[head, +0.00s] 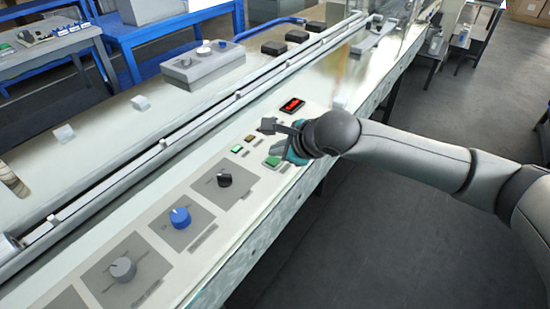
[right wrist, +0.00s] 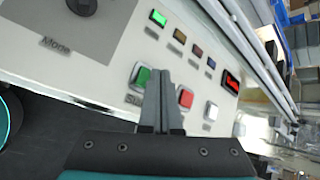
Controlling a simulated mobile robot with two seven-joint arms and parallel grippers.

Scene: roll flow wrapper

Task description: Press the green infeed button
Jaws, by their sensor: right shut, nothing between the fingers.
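A square green push button (head: 272,162) sits on the pale control panel, close to its front edge. It also shows in the right wrist view (right wrist: 142,75), with its label partly hidden. My right gripper (head: 288,155) is over the panel, just beside the green button. In the right wrist view its two fingers (right wrist: 164,75) are pressed together and empty. Their tips appear between the green button and a red button (right wrist: 186,98). Whether they touch the panel I cannot tell. My left gripper is not in view.
A white button (right wrist: 212,111) lies past the red one. A row of small lights, one lit green (head: 236,149), and a red display (head: 292,105) are nearby. A black knob (head: 224,179) and a blue knob (head: 180,217) stand on the panel. A conveyor rail runs behind.

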